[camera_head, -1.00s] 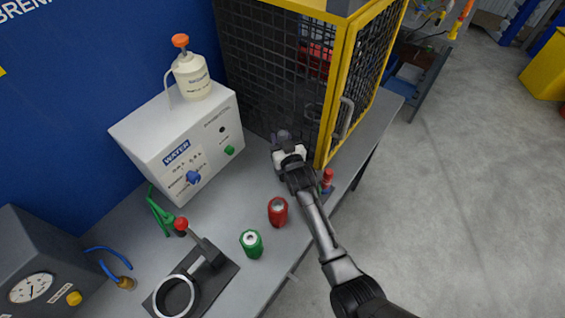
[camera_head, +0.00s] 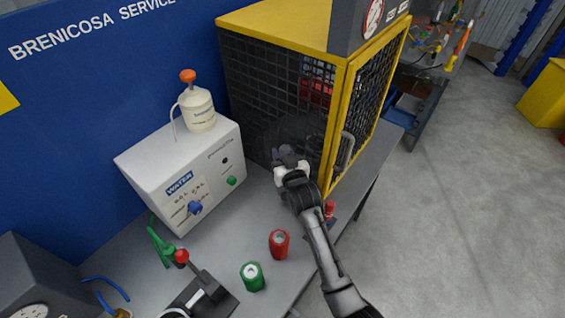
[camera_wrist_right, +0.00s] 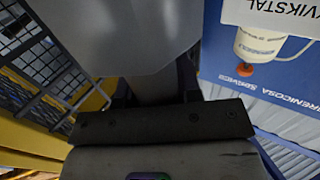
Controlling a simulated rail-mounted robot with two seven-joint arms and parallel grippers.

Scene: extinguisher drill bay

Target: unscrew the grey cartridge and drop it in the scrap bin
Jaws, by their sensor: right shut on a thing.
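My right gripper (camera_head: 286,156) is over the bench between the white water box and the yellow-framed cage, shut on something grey. In the right wrist view, a wide grey body with a narrower neck (camera_wrist_right: 150,90) sits between the dark finger parts (camera_wrist_right: 155,98). I take it as the grey cartridge (camera_wrist_right: 120,35). In the head view the arm and gripper mostly hide it. Whether it is still joined to anything cannot be told. My left gripper is out of view. No bin is clearly marked as scrap.
A red canister (camera_head: 279,244) and a green one (camera_head: 252,276) stand on the bench (camera_head: 225,245). The white water box (camera_head: 180,175) carries a cream bottle (camera_head: 197,108). The mesh cage (camera_head: 270,95) is close by. A yellow container (camera_head: 543,98) stands on the open floor.

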